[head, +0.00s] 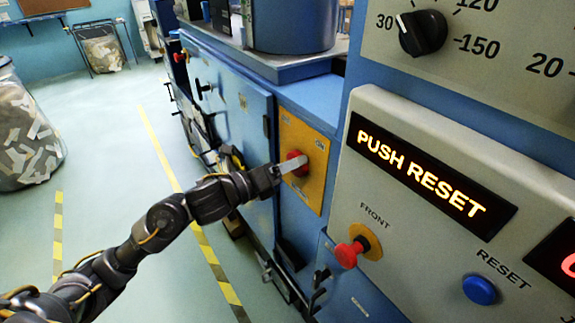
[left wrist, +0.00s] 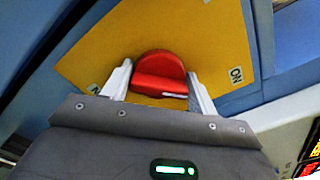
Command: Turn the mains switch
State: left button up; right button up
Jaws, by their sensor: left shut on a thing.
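The mains switch is a red rotary knob (head: 294,161) on a yellow plate (head: 313,186) set in the blue machine's side. My left gripper (head: 292,165) reaches it from the left in the head view. In the left wrist view the red knob (left wrist: 161,74) sits between the two pale fingers of the left gripper (left wrist: 160,85), which is shut on it. The knob's grip bar lies roughly across the picture there. An "ON" label (left wrist: 237,76) shows on the plate to the right of the knob. My right gripper is out of view.
Right of the plate stands a grey control panel with a lit "PUSH RESET" display (head: 430,178), a red "FRONT" button (head: 348,254) and a blue RESET button (head: 480,289). A bin of paper scraps (head: 24,140) stands far left. Yellow-black floor tape (head: 215,265) runs along the machine.

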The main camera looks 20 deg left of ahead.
pick_arm(q)
jog(key=o, duration=0.9)
jog(key=shift+o, duration=0.5)
jog(key=shift+s+a+f, duration=0.1)
jog(key=shift+s+a, duration=0.15)
jog(key=b+v, duration=0.2)
jog(key=v, duration=0.8)
jog(key=shift+b, duration=0.4)
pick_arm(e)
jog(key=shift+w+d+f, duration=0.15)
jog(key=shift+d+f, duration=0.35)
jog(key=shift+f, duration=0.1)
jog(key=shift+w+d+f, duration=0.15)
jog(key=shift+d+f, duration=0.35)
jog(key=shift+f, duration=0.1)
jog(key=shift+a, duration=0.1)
